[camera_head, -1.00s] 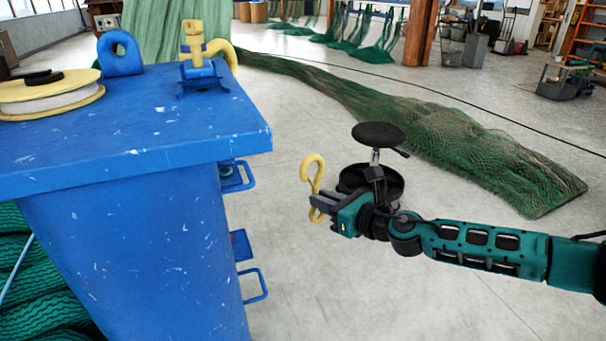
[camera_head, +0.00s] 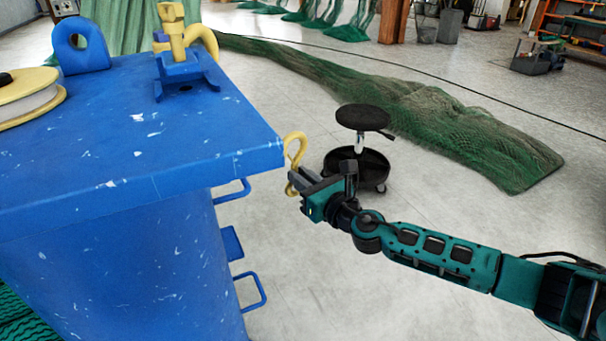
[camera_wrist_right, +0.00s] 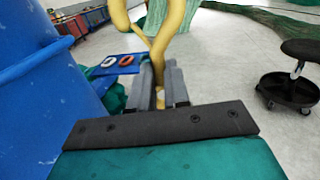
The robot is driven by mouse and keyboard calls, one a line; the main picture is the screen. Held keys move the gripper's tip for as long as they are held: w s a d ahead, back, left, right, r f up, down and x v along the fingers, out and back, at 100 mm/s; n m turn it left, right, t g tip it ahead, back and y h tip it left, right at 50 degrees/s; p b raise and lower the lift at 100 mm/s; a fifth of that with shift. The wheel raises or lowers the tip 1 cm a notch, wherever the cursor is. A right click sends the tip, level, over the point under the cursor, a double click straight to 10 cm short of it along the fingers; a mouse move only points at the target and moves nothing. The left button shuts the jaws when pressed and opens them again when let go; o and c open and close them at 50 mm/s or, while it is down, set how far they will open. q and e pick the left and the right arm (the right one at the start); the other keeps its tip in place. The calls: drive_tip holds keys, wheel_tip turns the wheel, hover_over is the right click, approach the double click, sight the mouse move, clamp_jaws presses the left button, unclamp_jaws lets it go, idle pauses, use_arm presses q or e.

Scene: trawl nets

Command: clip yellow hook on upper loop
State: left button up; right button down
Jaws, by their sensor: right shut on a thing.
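The yellow hook (camera_head: 301,147) is held upright in my right gripper (camera_head: 297,184), which is shut on its lower part. In the right wrist view the hook (camera_wrist_right: 177,32) rises from between the two grey fingers (camera_wrist_right: 161,82), its top cut off by the frame. The hook is just right of the blue post's top corner in the head view; I cannot tell the gap in depth. The upper loop (camera_head: 236,192), a blue bar handle, sticks out from the post's right side below the top, left of my gripper and apart from the hook. My left gripper is not in view.
The blue post's top plate (camera_head: 150,140) overhangs the upper loop. A lower blue loop (camera_head: 262,292) sits below it. A black stool (camera_head: 363,117) stands behind my right gripper, with a green net (camera_head: 450,125) beyond.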

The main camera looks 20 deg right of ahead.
drive_tip(key=s+a+p, duration=0.2)
drive_tip(key=a+p, duration=0.1)
drive_tip(key=a, duration=0.6)
idle(1.6)
drive_tip(key=shift+s+a, duration=0.15)
drive_tip(key=shift+a, duration=0.1)
drive_tip(key=shift+s+f, duration=0.1)
drive_tip(key=shift+f, duration=0.1)
drive_tip(key=shift+r+p, duration=0.45)
idle(0.3)
drive_tip(key=shift+r, duration=0.3)
idle(0.3)
drive_tip(key=shift+s+a+f, duration=0.1)
drive_tip(key=shift+a+f, duration=0.15)
drive_tip(key=shift+a, duration=0.35)
idle(0.7)
